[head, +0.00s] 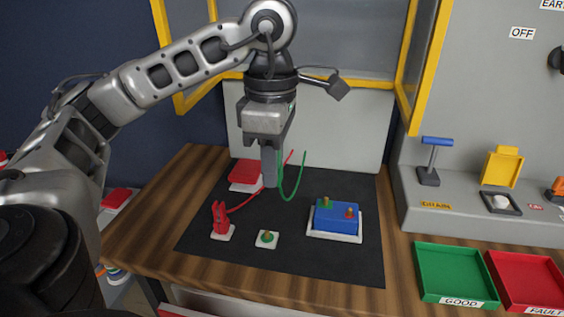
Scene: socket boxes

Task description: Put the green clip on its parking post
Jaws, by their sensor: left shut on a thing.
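My left gripper (269,165) points down above the dark mat, its fingers shut. A green lead (290,199) hangs in a loop right beside the fingers. The green clip itself is hidden by the fingers, which appear to hold it. The parking post with a green top (266,236) stands on a small white base nearer to me than the gripper, and it is empty. The red clip (221,217) stands upright on another white base to its left. My right gripper is not in view.
A red lead (246,203) runs from the red clip. A red block (246,172) stands behind. Green (453,248) and red (505,270) trays lie at right.

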